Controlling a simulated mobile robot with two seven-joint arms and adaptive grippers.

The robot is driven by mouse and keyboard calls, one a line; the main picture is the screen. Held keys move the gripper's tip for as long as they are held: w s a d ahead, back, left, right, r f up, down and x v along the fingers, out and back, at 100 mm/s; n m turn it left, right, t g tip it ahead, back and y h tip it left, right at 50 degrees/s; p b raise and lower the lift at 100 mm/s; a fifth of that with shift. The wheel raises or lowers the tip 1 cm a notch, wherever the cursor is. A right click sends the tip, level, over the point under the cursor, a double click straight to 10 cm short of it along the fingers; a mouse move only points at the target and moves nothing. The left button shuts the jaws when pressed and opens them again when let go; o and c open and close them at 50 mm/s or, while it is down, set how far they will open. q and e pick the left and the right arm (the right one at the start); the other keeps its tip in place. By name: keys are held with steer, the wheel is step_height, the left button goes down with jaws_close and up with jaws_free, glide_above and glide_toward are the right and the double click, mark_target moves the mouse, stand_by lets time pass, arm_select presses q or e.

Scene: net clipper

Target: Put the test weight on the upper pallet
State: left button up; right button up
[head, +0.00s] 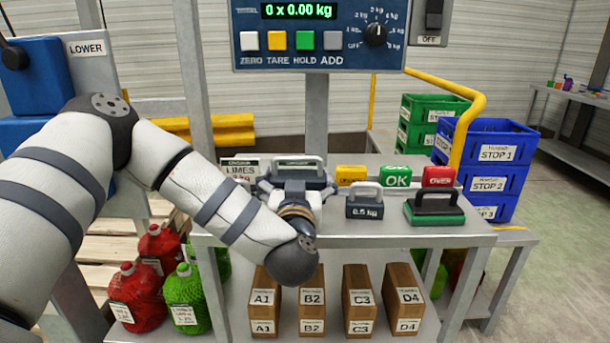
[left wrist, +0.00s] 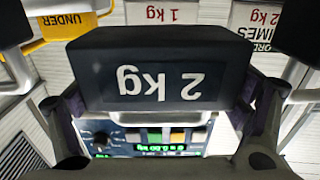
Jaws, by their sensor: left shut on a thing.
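The test weight, a dark block marked 2 kg (left wrist: 160,75), fills the upper middle of the left wrist view, its label upside down. In the head view my left gripper (head: 293,188) is at the back left of the grey bench and partly covers a dark weight with a grey handle (head: 318,163). The gripper is shut on the weight, with a finger at each side. I cannot tell whether the weight touches the bench. Wooden pallet slats (head: 97,249) show low at the left, behind my arm; I cannot tell which pallet they belong to. My right gripper is not in view.
A 0.5 kg weight (head: 364,208) and a green-based block with a dark handle (head: 434,219) stand on the bench (head: 385,233). The scale display (head: 298,11) reads 0.00 kg. Blue crates (head: 488,185) stand right; boxes sit below. A LOWER sign (head: 87,48) is at left.

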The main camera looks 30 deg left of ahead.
arm_select(q)
step_height(320, 180, down, 3)
steer(key=shift+d+r, duration=0.1)
steer(key=shift+r, duration=0.3)
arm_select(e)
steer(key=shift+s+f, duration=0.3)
arm_select(q)
steer(key=shift+f, duration=0.1)
steer(key=o, duration=1.7)
steer(key=shift+s+f, duration=0.1)
steer(key=shift+f, duration=0.15)
